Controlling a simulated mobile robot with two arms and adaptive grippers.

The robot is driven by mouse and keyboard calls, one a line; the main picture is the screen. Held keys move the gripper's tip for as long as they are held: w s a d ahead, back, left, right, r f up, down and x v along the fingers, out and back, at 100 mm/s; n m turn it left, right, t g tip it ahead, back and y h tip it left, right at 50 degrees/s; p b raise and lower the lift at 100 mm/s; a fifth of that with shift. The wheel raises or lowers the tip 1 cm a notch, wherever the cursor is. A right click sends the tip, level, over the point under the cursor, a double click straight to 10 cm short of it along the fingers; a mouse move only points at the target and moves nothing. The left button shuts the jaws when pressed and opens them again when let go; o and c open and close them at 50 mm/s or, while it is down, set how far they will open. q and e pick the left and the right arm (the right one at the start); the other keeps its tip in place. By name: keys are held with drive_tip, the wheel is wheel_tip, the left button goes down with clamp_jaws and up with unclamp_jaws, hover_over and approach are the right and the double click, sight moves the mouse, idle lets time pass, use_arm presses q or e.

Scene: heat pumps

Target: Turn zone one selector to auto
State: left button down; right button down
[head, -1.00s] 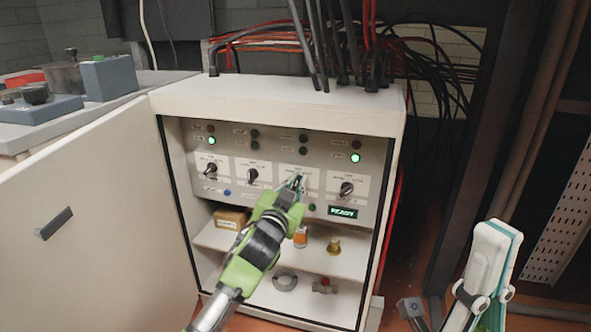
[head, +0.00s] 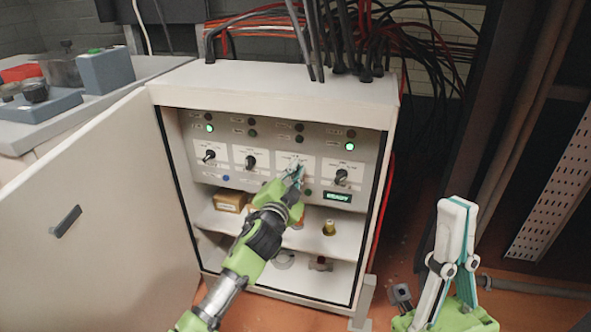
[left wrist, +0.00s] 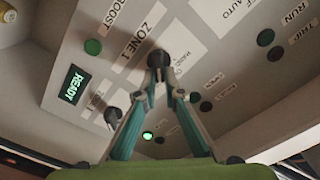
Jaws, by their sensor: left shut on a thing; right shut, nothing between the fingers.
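The open cabinet's control panel (head: 230,180) has several black selector knobs in a row. My left gripper (head: 295,174) reaches in to the third selector from the left and hides most of it in the head view. In the left wrist view, my left gripper (left wrist: 158,72) is shut on a black selector knob (left wrist: 157,58), next to a "ZONE 1" label (left wrist: 131,43). Which way its pointer faces cannot be told. My right gripper (head: 458,208) is shut and empty, pointing up, right of the cabinet.
The cabinet door (head: 95,200) stands open at the left. A green "READY" display (head: 338,197) sits below the rightmost selector (head: 341,176). Shelves below hold a brown box (head: 229,202) and a brass fitting (head: 328,228). Cables (head: 340,50) rise from the cabinet top.

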use_arm(q)
drive_tip(key=shift+f, duration=0.15)
drive_tip(key=c, duration=2.1)
unclamp_jaws()
drive_tip(key=shift+c, duration=0.2)
drive_tip(key=shift+s, duration=0.15)
drive_tip(key=v, duration=1.1)
drive_tip(key=shift+s, duration=0.4)
drive_tip(key=shift+a, duration=0.1)
